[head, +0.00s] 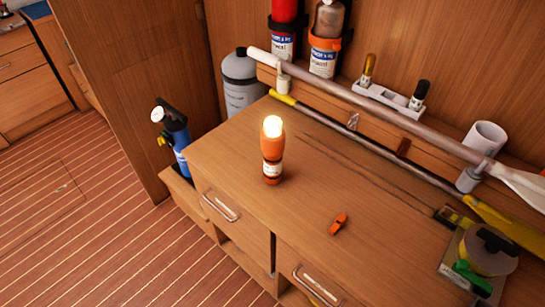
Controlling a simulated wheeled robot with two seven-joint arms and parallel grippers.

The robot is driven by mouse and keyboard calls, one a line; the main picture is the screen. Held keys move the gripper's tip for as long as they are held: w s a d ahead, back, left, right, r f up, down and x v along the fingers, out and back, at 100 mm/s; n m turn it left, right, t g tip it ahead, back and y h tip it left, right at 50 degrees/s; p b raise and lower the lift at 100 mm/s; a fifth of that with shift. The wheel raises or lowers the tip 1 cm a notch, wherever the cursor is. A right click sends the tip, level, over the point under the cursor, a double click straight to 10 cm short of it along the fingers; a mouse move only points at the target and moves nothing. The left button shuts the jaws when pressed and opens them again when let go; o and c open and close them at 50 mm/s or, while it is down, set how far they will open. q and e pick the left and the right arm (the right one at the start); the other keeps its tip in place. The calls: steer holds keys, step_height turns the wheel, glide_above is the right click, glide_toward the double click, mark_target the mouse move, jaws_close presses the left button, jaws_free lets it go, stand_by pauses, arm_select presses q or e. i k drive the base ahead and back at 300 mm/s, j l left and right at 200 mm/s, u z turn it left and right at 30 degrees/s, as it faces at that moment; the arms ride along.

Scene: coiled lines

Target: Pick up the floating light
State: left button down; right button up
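The floating light (272,150) stands upright on the wooden cabinet top, near its left front part. It has an orange body, a white label band low down and a bright glowing top. Nothing touches it. Neither of my grippers shows in the head view.
A small orange whistle-like object (339,223) lies on the cabinet top (330,180) to the right. A blue cylinder (178,140) stands beyond the left edge.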

mark_target(272, 134)
steer(key=j+z, duration=0.15)
steer(key=z, duration=0.4)
steer(key=j+z, duration=0.4)
steer(key=j, duration=0.2)
steer(key=j+z, duration=0.35)
steer(key=j, duration=0.25)
steer(key=k+j, duration=0.1)
steer(key=j, duration=0.4)
steer(key=j+z, duration=0.1)
steer(key=j, duration=0.35)
steer(key=k+j, duration=0.15)
steer(key=j, duration=0.35)
steer(key=k+j, duration=0.1)
steer(key=j, duration=0.4)
steer(key=z, duration=0.05)
